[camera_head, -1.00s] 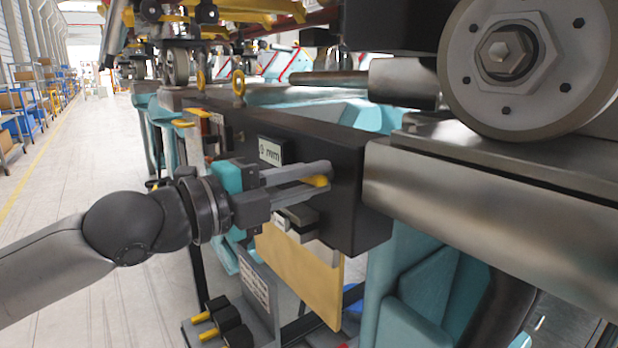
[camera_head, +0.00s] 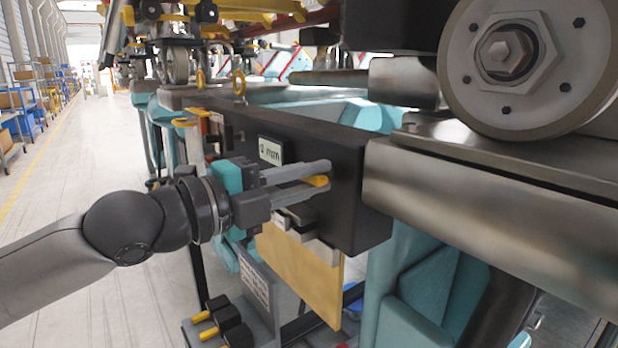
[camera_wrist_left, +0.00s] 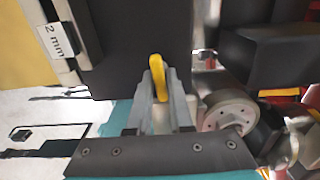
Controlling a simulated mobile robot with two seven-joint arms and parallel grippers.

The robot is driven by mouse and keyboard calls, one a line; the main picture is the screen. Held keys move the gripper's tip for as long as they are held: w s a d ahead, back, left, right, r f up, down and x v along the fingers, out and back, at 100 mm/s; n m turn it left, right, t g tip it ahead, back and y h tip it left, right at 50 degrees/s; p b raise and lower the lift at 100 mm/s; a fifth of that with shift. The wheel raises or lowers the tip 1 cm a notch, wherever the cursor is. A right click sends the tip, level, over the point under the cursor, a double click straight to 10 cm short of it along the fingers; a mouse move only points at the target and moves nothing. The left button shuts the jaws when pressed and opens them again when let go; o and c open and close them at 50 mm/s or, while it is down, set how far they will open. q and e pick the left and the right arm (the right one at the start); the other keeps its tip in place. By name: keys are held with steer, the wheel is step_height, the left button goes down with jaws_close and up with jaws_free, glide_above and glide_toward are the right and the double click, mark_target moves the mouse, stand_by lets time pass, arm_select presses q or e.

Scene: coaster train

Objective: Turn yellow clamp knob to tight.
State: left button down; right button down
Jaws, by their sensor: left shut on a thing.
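The yellow clamp knob (camera_head: 316,181) sits on the front face of a black box (camera_head: 342,192) and shows between my left gripper's fingertips. My left gripper (camera_head: 318,180) reaches in from the left and is shut on the knob. In the left wrist view the yellow knob (camera_wrist_left: 158,78) stands upright between the two grey fingers of the left gripper (camera_wrist_left: 158,90), against the black box. The fingers hide part of the knob in the head view. My right gripper is not in view.
A "2 mm" label plate (camera_head: 270,151) is on the box just above the gripper. A tan panel (camera_head: 300,275) hangs below. A steel rail (camera_head: 490,220) with a large wheel (camera_head: 530,60) is to the right. The aisle floor (camera_head: 80,180) at left is clear.

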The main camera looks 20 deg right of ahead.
arm_select(q)
steer(key=shift+r, duration=0.25)
stand_by(0.4)
steer(key=c, duration=1.2)
jaws_free()
steer(key=o, duration=0.3)
steer(key=shift+d+f, duration=0.15)
steer(key=shift+d, duration=0.05)
steer(key=shift+a+f, duration=0.1)
steer(key=shift+a, duration=0.2)
steer(key=shift+p+v, duration=2.35)
steer(key=shift+v, duration=5)
